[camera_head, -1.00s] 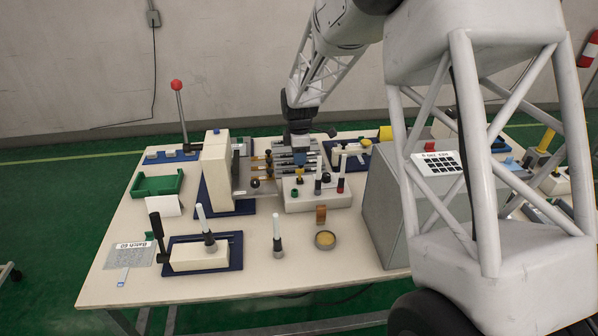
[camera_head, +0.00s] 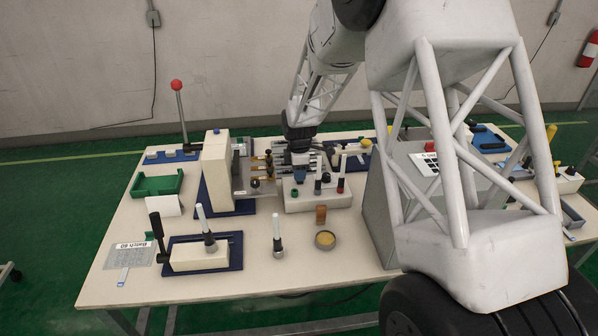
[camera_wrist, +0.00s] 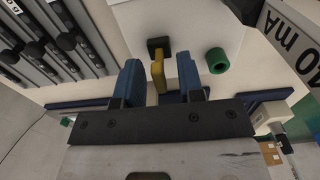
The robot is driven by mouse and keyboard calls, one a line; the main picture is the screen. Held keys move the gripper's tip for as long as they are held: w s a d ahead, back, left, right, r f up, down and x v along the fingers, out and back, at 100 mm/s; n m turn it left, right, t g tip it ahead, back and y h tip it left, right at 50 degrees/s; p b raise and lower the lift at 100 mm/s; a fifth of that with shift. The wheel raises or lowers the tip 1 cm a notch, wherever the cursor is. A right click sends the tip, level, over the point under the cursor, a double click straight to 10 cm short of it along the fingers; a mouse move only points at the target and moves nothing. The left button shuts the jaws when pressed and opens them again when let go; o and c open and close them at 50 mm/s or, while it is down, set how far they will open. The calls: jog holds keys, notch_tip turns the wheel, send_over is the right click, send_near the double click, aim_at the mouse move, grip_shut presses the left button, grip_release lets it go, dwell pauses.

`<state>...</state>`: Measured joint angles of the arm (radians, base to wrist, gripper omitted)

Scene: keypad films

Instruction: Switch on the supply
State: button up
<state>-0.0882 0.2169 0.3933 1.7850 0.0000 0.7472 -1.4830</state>
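The supply appears to be the cream box (camera_head: 325,202) with several knobs and posts, near the middle of the table. In the wrist view, a yellow lever (camera_wrist: 157,72) on a black square base stands out from a cream panel (camera_wrist: 195,22). My gripper (camera_wrist: 159,80) is open, with one blue finger on each side of the yellow lever. A gap shows between the lever and the left finger; the right finger is closer, and contact cannot be told. In the head view, my gripper (camera_head: 299,176) is at the box's back left, and the yellow lever is hidden.
A green ring-shaped knob (camera_wrist: 217,60) sits right of the lever. Black sliders (camera_wrist: 65,40) lie to the left, and a "10 mA" label (camera_wrist: 296,35) is at the right. In the head view, a grey cabinet (camera_head: 376,215) stands right of the box.

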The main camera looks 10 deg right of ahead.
grip_shut()
jog(key=shift+s, duration=0.1)
jog(key=shift+s+f+t, duration=0.1)
jog(key=shift+s+t, duration=0.15)
jog(key=shift+t, duration=0.5)
jog(key=shift+s+t, duration=0.2)
jog(key=shift+t, duration=0.55)
jog(key=shift+o, duration=0.4)
grip_release()
